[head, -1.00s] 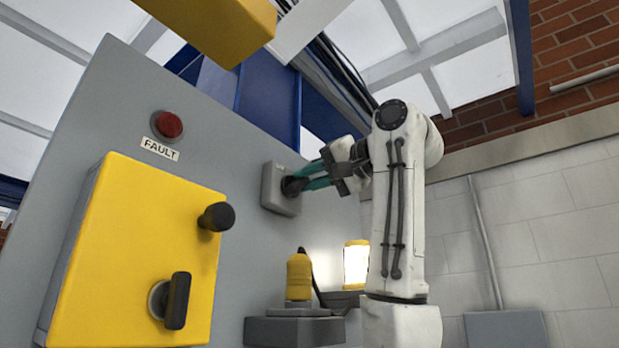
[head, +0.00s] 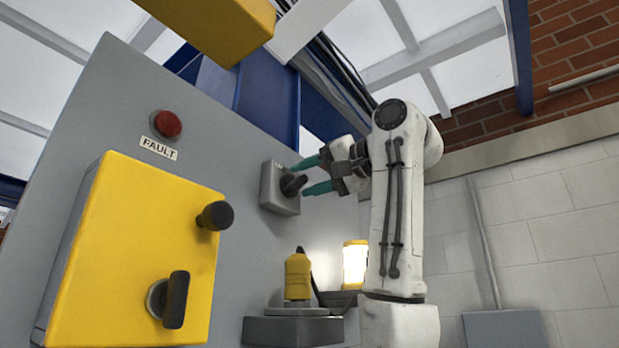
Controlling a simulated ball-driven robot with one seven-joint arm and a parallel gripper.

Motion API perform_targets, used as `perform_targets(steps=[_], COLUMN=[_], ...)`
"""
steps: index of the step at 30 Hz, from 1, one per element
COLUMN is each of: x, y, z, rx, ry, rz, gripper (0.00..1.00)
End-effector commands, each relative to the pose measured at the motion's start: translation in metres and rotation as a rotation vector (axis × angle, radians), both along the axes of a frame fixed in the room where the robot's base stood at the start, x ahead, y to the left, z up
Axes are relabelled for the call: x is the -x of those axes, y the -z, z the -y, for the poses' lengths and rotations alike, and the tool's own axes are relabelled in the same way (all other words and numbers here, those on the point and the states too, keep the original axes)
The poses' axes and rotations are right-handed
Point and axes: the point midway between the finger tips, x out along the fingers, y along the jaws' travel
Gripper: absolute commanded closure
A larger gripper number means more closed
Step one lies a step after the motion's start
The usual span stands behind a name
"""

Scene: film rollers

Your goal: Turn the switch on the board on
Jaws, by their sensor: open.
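The switch (head: 293,185) is a black knob on a small grey box (head: 276,204) fixed to the grey board (head: 118,95). The knob sticks out to the right and tilts slightly upward. My gripper (head: 316,175) has two green fingers, spread apart just right of the knob, one above it and one below it. The fingers look clear of the knob, though the exact depth is hard to tell. Nothing is held.
A yellow box (head: 130,260) with a black knob and a black handle (head: 177,299) projects from the board at the left. A red light (head: 167,124) sits above a FAULT label. A yellow device (head: 298,277) and a lit lamp (head: 354,265) stand below the gripper.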

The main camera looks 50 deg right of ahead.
Motion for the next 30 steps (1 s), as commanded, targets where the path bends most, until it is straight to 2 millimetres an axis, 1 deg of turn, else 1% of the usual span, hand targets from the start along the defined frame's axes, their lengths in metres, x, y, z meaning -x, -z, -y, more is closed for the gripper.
perform_targets(steps=[5,12,15,18,23,30], x=[0.017,0.064,0.081,0.094,0.106,0.107], y=[0.002,0.003,0.003,0.002,0.001,0.0], z=[0.001,0.002,0.003,0.003,0.004,0.004], rx=[0.001,0.001,0.001,0.0,0.0,-0.001], ry=[0.001,0.0,0.001,0.001,0.001,0.0], rz=[0.004,0.004,0.004,0.002,0.001,0.0], gripper=[0.55,0.55,0.55,0.55,0.55,0.55])
